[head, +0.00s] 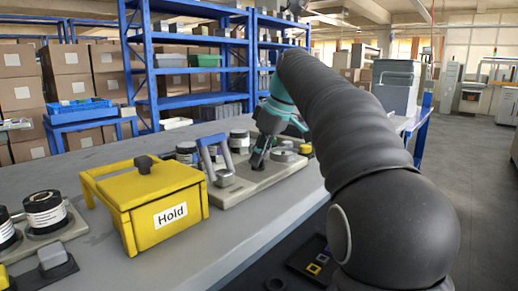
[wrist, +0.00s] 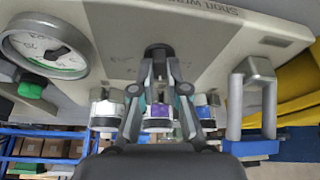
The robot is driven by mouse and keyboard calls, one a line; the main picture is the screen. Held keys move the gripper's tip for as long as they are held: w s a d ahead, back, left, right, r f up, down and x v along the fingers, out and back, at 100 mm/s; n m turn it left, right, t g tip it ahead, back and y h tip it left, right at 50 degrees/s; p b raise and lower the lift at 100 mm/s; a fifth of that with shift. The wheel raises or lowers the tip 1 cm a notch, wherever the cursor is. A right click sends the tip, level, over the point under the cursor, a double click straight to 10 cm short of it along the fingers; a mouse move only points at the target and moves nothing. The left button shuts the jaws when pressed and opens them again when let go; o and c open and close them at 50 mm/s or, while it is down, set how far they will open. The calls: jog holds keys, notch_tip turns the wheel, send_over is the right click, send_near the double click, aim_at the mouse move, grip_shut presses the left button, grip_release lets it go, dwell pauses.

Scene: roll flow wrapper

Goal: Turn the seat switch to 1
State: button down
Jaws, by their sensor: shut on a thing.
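The black switch knob (wrist: 158,49) stands on a light grey panel (wrist: 115,20) at the upper middle of the wrist view. My gripper (wrist: 158,66) is at this knob with its fingertips closed on its sides. Faint marks lie on the panel beside the knob, too small to read, so I cannot tell its setting. In the head view my gripper (head: 257,160) reaches down onto the panel (head: 232,195), where the fingers hide most of the knob.
A round gauge (wrist: 45,45) and a green knob (wrist: 31,90) are left of my gripper in the wrist view. A grey lever handle (wrist: 252,100) stands at right. A yellow box (head: 155,210) marked "Hold" is beside the panel. Several jars stand behind it.

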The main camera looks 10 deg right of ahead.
jog(key=n+g+p, duration=0.1)
jog(key=n+p, duration=0.2)
jog(key=n+g+y+p, duration=0.1)
jog(key=n+p, duration=0.2)
jog(key=shift+w+r, duration=0.1)
jog(key=shift+r, duration=0.1)
jog(key=n+g, duration=0.1)
jog(key=n, duration=0.1)
jog(key=n+g+p, duration=0.1)
jog(key=n, duration=0.2)
jog(key=shift+f, duration=0.2)
jog(key=shift+n, duration=0.4)
jog(key=c, duration=1.2)
grip_release()
